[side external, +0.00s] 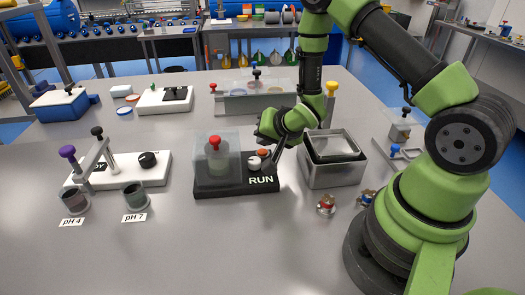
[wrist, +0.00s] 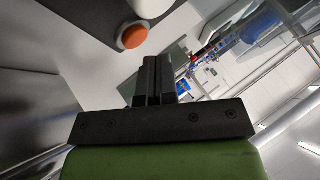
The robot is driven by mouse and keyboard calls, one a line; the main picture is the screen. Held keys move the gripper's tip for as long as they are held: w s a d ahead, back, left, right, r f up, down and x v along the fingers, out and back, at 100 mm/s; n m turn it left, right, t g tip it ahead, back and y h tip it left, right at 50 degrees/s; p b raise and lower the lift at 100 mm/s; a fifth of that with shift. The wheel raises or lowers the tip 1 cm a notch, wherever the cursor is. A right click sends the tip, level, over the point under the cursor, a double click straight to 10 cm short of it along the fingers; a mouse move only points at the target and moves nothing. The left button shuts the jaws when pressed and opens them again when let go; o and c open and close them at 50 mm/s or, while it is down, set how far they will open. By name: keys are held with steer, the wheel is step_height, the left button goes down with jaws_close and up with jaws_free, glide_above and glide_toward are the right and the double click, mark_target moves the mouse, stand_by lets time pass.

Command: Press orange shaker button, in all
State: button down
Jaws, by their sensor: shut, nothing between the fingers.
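The shaker (side external: 238,186) is a black base marked RUN, with a clear box over a red-topped bottle (side external: 215,158) on its left part. Its orange button (side external: 262,153) sits at the back right of the base, near a pale knob (side external: 254,163). In the wrist view the orange button (wrist: 133,37) shows at the upper left, beyond the fingers. My gripper (side external: 268,168) is at the right end of the shaker, close to the button; whether it touches anything I cannot tell. In the wrist view my gripper (wrist: 153,78) has its dark fingers together, with nothing between them.
Nested metal tubs (side external: 333,170) stand just right of the shaker. A white pH station (side external: 125,170) with two cups is at the left. The front of the table is clear.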

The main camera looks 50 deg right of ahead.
steer(key=shift+r, duration=2.5)
steer(key=shift+r, duration=0.15)
step_height(320, 180, up, 7)
steer(key=n, duration=0.1)
glide_above(265, 151)
steer(key=a, duration=0.1)
steer(key=s+a+r+n, duration=0.2)
steer(key=s+a+r, duration=0.1)
steer(key=s+r, duration=0.4)
steer(key=s+a+r+n+g+y, duration=0.1)
steer(key=s+a+r+n, duration=0.1)
steer(key=s, duration=0.4)
steer(key=s+a+r+n+y, duration=0.1)
steer(key=s+a+r+y, duration=0.1)
steer(key=s+a+r, duration=0.2)
steer(key=s, duration=0.3)
steer(key=shift+s+a+r+n+g, duration=0.15)
steer(key=shift+a+r+n+g, duration=0.2)
steer(key=shift+n+g, duration=0.05)
